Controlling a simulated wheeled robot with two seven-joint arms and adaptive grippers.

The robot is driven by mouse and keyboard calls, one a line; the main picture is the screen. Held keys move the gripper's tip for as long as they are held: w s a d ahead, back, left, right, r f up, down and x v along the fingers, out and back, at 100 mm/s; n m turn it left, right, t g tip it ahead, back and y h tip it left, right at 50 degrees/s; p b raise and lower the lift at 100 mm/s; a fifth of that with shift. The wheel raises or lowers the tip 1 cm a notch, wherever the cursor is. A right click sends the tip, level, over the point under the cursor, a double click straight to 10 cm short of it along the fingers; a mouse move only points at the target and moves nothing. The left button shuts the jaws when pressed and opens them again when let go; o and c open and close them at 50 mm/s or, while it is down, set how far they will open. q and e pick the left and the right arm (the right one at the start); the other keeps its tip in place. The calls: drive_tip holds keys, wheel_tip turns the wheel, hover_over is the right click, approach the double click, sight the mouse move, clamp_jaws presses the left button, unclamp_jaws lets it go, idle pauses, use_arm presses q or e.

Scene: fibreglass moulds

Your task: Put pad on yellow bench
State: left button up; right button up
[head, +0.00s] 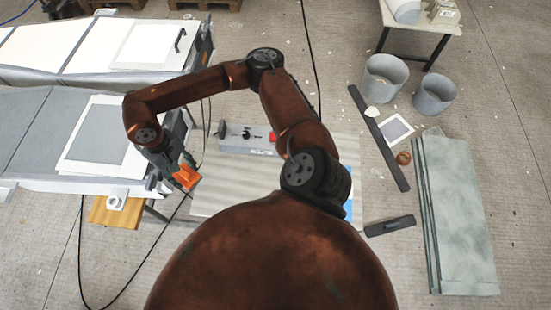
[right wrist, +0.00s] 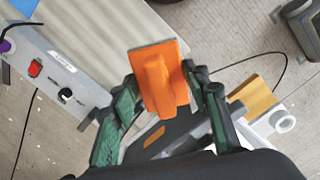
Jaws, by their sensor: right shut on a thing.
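The pad (head: 186,177) is an orange block with a raised grip and a thin grey sole. My right gripper (head: 178,171) is shut on it and holds it up at the left of the head view, near the end of a grey table. In the right wrist view the pad (right wrist: 163,82) sits between the two green and black fingers. The yellow bench (head: 128,216) is a small yellow-topped surface at lower left, beside and left of the gripper. Part of it shows at the right of the wrist view (right wrist: 262,98). My left gripper is not in view.
A white roll (head: 116,201) lies on the yellow bench. The striped table (head: 215,185) carries a grey control box (head: 245,145) with a red switch. White mould tables (head: 35,140) stand left. A black cable (head: 83,260) runs over the floor near the bench.

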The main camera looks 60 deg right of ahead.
drive_tip(key=w+a+f+m+t+b, duration=0.1)
drive_tip(key=a+f+m+b, duration=0.2)
drive_tip(key=f+m, duration=0.3)
drive_tip(key=w+a+f+m+b, duration=0.1)
drive_tip(key=a+f+m+b, duration=0.3)
drive_tip(key=f, duration=0.4)
drive_tip(key=m, duration=0.2)
hover_over(211, 187)
drive_tip(key=a, duration=0.1)
drive_tip(key=shift+y, duration=0.4)
wheel_tip(211, 187, down, 9)
drive_tip(key=shift+s+p, duration=0.1)
drive_tip(key=shift+p, duration=0.35)
drive_tip(key=shift+d+f, duration=0.55)
drive_tip(key=shift+f, duration=0.05)
wheel_tip(211, 187, down, 3)
drive_tip(key=shift+d+f, duration=0.15)
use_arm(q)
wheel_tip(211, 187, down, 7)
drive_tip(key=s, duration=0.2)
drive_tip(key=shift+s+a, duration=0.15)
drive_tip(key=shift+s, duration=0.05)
